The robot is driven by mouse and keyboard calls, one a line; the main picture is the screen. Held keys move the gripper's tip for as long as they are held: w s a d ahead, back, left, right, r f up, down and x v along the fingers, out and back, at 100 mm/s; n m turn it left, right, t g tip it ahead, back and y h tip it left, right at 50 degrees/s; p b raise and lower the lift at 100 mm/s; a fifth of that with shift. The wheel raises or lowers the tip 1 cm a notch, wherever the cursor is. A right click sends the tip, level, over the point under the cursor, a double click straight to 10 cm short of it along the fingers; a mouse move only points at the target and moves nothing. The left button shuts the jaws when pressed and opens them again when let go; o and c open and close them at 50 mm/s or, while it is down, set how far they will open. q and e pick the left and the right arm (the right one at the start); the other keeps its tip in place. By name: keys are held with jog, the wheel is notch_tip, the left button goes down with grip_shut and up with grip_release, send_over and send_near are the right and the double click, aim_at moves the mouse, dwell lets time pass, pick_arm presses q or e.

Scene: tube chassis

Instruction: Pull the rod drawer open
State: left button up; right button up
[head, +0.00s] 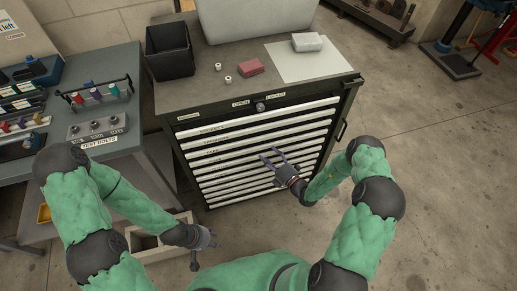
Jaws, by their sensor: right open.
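A dark tool cabinet (345,100) with a stack of several shallow drawers (262,128) with pale fronts stands ahead of me. The drawers look shut. Small labels sit along the fronts, but they are too small to read, so I cannot tell which is the rod drawer. My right gripper (268,154) is open, its fingers pointing at the middle drawer fronts. I cannot tell whether it touches them. My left gripper (212,238) hangs low at the left, in front of the cabinet's lower left, apart from the drawers; its fingers are too small to judge.
On the cabinet top are a black bin (169,62), a red block (250,67), small white cylinders and a pale sheet (300,65). A workbench (133,115) with racks stands close at left. A box (150,250) sits below my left arm. Floor at right (440,170) is clear.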

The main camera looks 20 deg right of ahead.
aim_at(260, 148)
jog(key=b+x, duration=0.1)
jog(key=x, duration=0.5)
jog(key=shift+w+a+b, duration=0.15)
jog(key=shift+w+b, duration=0.05)
jog(key=shift+b, duration=0.1)
grip_shut()
jog(key=shift+s, duration=0.15)
